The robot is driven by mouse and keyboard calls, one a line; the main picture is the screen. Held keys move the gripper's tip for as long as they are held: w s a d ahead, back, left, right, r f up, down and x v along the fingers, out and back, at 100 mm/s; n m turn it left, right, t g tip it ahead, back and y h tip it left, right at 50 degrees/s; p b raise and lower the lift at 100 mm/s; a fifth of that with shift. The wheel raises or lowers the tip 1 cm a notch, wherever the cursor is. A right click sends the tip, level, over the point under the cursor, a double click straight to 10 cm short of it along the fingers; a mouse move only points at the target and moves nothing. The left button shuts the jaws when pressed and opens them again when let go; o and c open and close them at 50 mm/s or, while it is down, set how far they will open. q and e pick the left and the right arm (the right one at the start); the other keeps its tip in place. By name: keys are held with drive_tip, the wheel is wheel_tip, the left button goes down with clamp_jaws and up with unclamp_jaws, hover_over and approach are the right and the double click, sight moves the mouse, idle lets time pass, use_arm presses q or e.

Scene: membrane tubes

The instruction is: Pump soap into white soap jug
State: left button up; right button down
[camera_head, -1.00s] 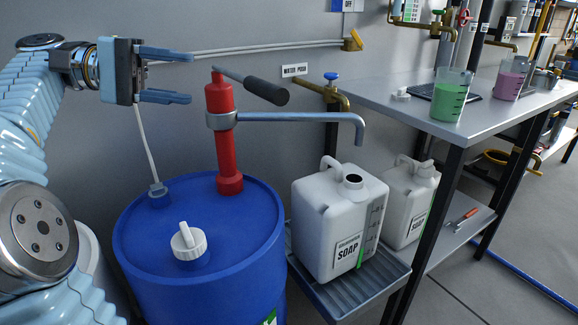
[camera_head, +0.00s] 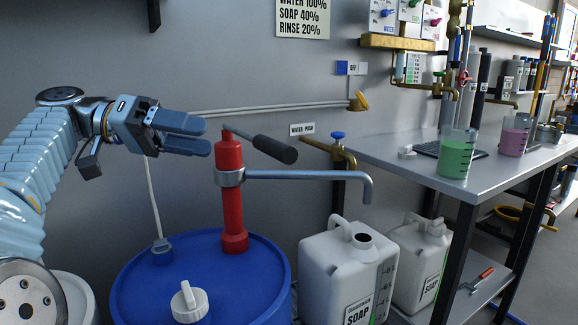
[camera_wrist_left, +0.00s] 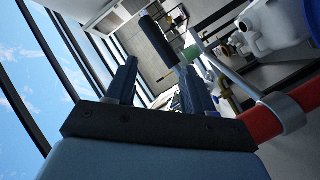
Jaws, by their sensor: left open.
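A red hand pump (camera_head: 231,196) stands upright on a blue drum (camera_head: 226,275). Its black-gripped handle (camera_head: 274,149) slopes down to the right from the pump top. Its grey spout (camera_head: 310,174) reaches right and bends down above the open mouth of a white soap jug (camera_head: 327,264). My left gripper (camera_head: 208,138) is open and empty, just left of the pump top, fingers pointing right. In the left wrist view the gripper (camera_wrist_left: 155,92) shows two separated fingers, with the dark handle grip (camera_wrist_left: 157,42) beyond them and the red pump (camera_wrist_left: 270,118) at right. My right gripper is out of view.
A white cap (camera_head: 189,302) sits on the drum top. A second white jug (camera_head: 419,262) stands right of the first. A metal table (camera_head: 400,166) holds beakers of green liquid (camera_head: 456,153) and pink liquid (camera_head: 514,136). A brass water tap (camera_head: 338,150) is on the wall.

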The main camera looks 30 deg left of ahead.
sight(284, 150)
use_arm(q)
drive_tip(key=w+d+m+b, duration=0.1)
drive_tip(key=d+m, duration=0.3)
drive_tip(key=m, duration=0.4)
drive_tip(key=w+d+f+m+t+y+b, duration=0.1)
drive_tip(key=w+d+m, duration=0.3)
drive_tip(key=m, duration=0.4)
drive_tip(key=w+d+f+m+t+b, duration=0.1)
drive_tip(key=w+d+m+b, duration=0.1)
drive_tip(key=m, duration=0.6)
drive_tip(key=shift+w+d+f+m+y+b, duration=0.1)
drive_tip(key=shift+w+d+m+y+b, duration=0.1)
drive_tip(key=shift+d+b, duration=0.25)
drive_tip(key=shift+w+d+f+m+y+b, duration=0.15)
drive_tip(key=shift+d+b, duration=0.15)
drive_tip(key=shift+d, duration=0.25)
drive_tip(key=shift+r, duration=0.1)
clamp_jaws()
